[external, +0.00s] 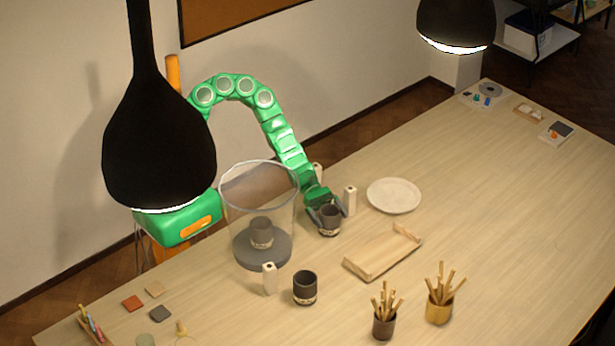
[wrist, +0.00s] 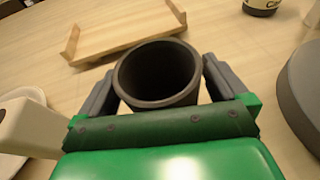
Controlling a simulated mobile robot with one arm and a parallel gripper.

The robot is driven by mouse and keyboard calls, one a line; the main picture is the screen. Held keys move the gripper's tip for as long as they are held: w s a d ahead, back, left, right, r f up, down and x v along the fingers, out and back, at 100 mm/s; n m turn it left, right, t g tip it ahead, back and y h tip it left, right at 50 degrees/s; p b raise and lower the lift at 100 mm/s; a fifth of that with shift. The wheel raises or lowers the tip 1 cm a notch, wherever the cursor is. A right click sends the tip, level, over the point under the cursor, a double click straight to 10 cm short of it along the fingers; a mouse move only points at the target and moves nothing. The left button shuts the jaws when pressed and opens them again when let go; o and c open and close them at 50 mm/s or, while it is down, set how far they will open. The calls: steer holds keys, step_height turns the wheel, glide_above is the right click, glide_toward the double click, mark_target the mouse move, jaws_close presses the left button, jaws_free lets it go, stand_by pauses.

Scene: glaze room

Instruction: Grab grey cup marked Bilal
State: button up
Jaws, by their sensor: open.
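A dark grey cup (external: 330,222) stands on the table at the end of my arm. Its pale label band is too small to read. My gripper (external: 328,211) is open, with one finger on each side of this cup. In the wrist view the cup (wrist: 157,75) shows its open, empty mouth between the fingers. A second grey cup (external: 262,232) stands inside a clear cylinder (external: 236,205). A third grey cup (external: 305,290) stands nearer the front; in the wrist view its label (wrist: 261,5) seems to start with "C". I cannot read the name Bilal anywhere.
A white post (external: 350,200) stands close right of the gripper, with another post (external: 269,279) by the cylinder. A wooden tray (external: 372,266), a white plate (external: 394,196) and two pots of sticks (external: 384,326) are nearby. The table's right side is mostly clear.

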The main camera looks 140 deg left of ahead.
steer(key=c, duration=1)
steer(key=shift+c, duration=0.2)
steer(key=shift+r, duration=0.15)
